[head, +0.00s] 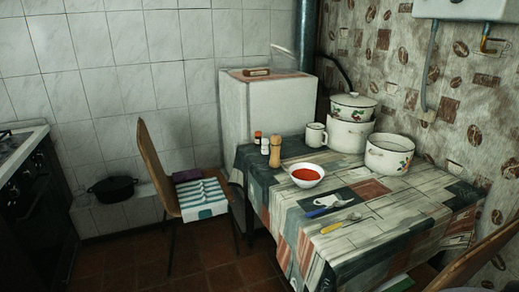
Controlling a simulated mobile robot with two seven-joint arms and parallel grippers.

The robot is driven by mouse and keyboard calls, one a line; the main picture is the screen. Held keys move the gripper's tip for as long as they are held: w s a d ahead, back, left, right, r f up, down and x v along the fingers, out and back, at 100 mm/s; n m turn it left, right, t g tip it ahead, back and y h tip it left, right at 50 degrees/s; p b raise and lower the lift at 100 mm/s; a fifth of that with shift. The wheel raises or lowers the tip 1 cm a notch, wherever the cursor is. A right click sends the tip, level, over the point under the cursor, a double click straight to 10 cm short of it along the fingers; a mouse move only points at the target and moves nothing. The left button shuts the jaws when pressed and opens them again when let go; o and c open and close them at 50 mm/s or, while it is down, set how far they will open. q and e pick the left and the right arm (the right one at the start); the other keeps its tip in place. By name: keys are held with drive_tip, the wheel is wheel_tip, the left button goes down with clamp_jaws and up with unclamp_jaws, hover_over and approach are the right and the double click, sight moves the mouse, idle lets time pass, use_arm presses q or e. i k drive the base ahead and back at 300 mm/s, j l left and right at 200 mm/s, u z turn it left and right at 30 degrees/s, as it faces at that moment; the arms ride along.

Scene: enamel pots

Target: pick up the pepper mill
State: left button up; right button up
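The pepper mill (275,152) is a light wooden, waisted shape. It stands upright near the far left corner of the table (345,236). Two small shakers stand close behind and to its left, a white one (265,147) and a dark-topped one (257,138). Neither of my grippers shows in the head view.
A bowl of red soup (308,174) sits in front right of the mill. A white mug (316,135), stacked enamel pots (349,136) and an open pot (388,155) stand behind. Cutlery (345,224) lies nearer. A chair (158,170) stands left of the table.

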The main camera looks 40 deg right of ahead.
sight(275, 161)
drive_tip(key=i+j+z, duration=0.15)
drive_tip(key=i, duration=1.05)
drive_tip(key=i+z, duration=0.45)
drive_tip(key=i+j+z, duration=0.1)
drive_tip(key=i+z, duration=0.35)
drive_tip(key=i+j+z, duration=0.1)
drive_tip(key=i+z, duration=0.2)
drive_tip(key=z, duration=0.15)
drive_tip(key=i+j+z, duration=0.25)
drive_tip(key=z, duration=0.2)
